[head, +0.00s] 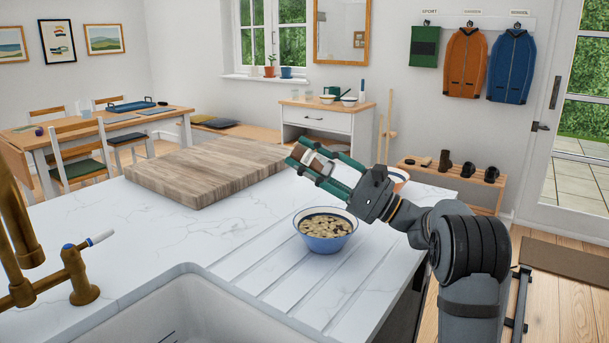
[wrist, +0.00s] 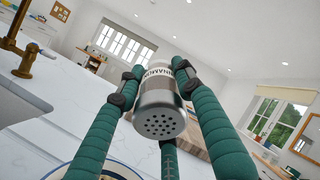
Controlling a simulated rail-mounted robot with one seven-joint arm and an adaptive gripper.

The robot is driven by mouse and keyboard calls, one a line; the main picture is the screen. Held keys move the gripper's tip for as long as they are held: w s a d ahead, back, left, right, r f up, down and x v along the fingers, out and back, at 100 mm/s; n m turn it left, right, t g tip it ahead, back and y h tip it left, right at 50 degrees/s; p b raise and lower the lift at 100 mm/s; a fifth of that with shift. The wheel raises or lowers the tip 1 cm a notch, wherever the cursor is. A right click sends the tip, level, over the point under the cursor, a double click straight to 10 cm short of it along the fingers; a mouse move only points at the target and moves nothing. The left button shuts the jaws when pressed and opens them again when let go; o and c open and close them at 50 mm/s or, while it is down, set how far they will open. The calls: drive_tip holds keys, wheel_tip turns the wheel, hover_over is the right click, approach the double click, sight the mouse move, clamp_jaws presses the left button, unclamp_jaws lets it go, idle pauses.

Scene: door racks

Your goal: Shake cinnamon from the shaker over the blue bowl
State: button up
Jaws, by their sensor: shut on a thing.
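My gripper (head: 304,164) has green fingers shut around the cinnamon shaker (head: 318,157), above the counter and a little above and left of the blue bowl in the head view. The shaker is tilted. In the wrist view its metal lid (wrist: 159,124) with several holes faces the camera, and part of a label shows above it. The blue bowl (head: 326,243) stands upright on the counter below my gripper, holding pale tan slices. Its rim (wrist: 97,168) shows in part at the bottom of the wrist view. No falling cinnamon can be made out.
A thick wooden board (head: 205,170) lies on the white counter (head: 150,235) left of the bowl. Another bowl (head: 399,177) is partly hidden behind my arm. A sink (head: 185,300) and brass tap (head: 78,275) are at the front left. Grooves run beside the bowl.

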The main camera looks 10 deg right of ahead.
sight(305, 147)
drive_tip(key=shift+r, duration=0.15)
drive_tip(key=shift+r+p, duration=0.85)
drive_tip(key=shift+r, duration=0.75)
drive_tip(key=shift+f, duration=0.1)
drive_tip(key=shift+f, duration=0.1)
wheel_tip(305, 147, down, 3)
drive_tip(key=b, duration=0.4)
drive_tip(key=shift+f, duration=0.15)
drive_tip(key=shift+s+r+p, duration=0.1)
drive_tip(key=shift+r+p, duration=0.85)
drive_tip(key=shift+r, duration=0.9)
drive_tip(key=shift+f, duration=0.1)
